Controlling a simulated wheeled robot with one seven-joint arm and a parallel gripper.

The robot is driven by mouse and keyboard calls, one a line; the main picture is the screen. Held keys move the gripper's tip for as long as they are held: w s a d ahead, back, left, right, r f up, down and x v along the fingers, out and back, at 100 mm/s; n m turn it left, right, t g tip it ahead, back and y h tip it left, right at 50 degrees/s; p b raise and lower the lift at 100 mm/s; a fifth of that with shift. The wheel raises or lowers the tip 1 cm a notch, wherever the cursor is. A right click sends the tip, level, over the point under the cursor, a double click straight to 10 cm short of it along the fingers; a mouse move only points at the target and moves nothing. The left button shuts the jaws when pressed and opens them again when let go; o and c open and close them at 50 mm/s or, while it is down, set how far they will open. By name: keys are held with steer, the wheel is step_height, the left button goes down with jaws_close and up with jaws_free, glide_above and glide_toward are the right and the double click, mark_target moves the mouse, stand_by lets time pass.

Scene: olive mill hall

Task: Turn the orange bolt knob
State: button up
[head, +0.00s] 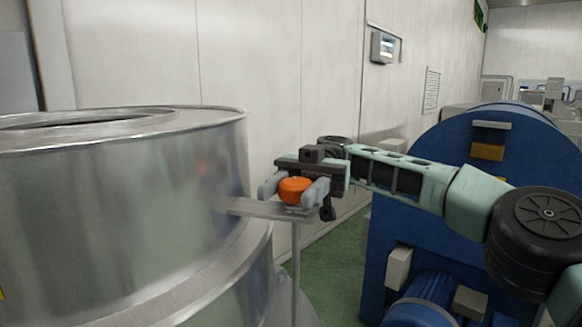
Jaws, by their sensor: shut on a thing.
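The orange bolt knob (294,190) is a small round knob on top of a flat metal bracket (262,209) that sticks out to the right from the side of a large steel tank. My gripper (290,190) reaches in from the right, with one grey finger on each side of the knob. It is shut on the knob. The knob's top and front show between the fingers; its underside and any marking of its turn angle cannot be made out.
The steel tank (130,210) fills the left. A thin post (296,265) stands under the bracket. A large blue machine (440,215) stands at the right behind my arm. A pale panelled wall (270,60) runs behind. Green floor (340,265) shows between tank and machine.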

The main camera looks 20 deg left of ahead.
steer(key=shift+f, duration=0.3)
steer(key=o, duration=1)
steer(key=shift+r, duration=0.1)
